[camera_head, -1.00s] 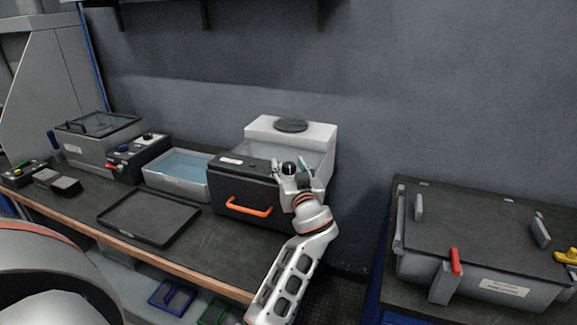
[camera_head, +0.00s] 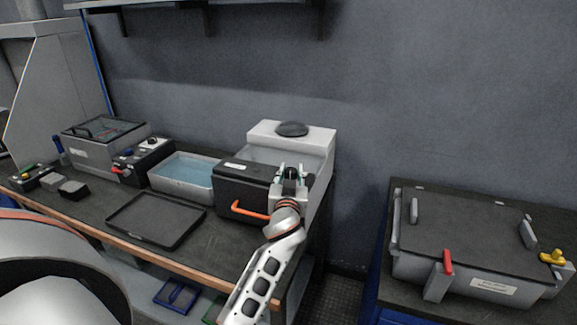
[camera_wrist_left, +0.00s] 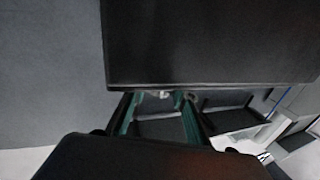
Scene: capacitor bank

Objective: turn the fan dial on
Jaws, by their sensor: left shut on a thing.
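The black front unit (camera_head: 246,178) with an orange handle (camera_head: 249,209) stands at the right end of the bench. My left gripper (camera_head: 291,173) is at the upper right part of this unit. A dark round knob (camera_head: 291,174), which looks like the fan dial, sits between its fingers, and the gripper is shut on it. The dial's pointer and setting cannot be read. In the left wrist view, the green-lined fingers (camera_wrist_left: 158,102) reach up to the lower edge of a dark panel (camera_wrist_left: 210,45); the dial is hidden there. My right gripper is not in view.
A white housing (camera_head: 310,138) with a dark round cap (camera_head: 292,129) stands behind the unit. Left of it are a water tray (camera_head: 183,172), a flat black tray (camera_head: 155,218) and a control box (camera_head: 142,158). A lidded bin (camera_head: 465,235) stands on the right.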

